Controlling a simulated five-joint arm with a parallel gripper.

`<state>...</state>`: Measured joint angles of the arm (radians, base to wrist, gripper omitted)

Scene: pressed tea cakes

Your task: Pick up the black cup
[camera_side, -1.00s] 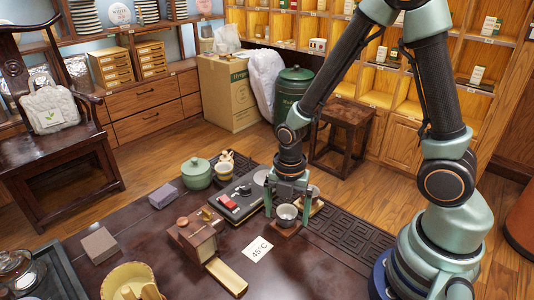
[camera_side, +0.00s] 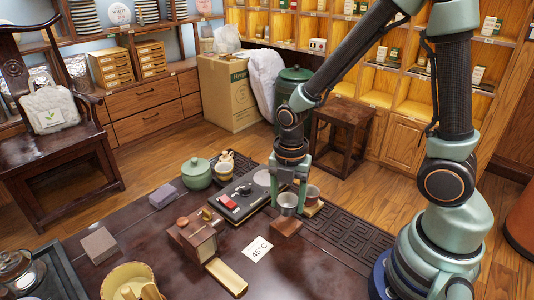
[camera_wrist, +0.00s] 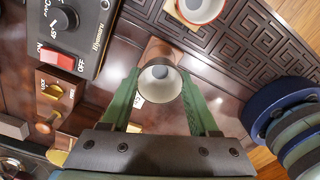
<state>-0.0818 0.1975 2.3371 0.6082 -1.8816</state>
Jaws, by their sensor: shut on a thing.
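A dark grey cup with a pale inside (camera_side: 288,203) is between the green fingers of my gripper (camera_side: 288,190). My gripper is shut on it and holds it upright, a little above a small square wooden coaster (camera_side: 286,228). In the wrist view the cup (camera_wrist: 159,84) sits between the fingertips (camera_wrist: 160,92), with the coaster (camera_wrist: 158,50) behind it. The fingers hide part of the cup's sides.
A reddish cup (camera_side: 312,193) stands close by on the right. A black device with a red switch (camera_side: 238,200) is to the left. A wooden box (camera_side: 192,238) and a 45°C card (camera_side: 257,249) are nearer the front. The front-right table is clear.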

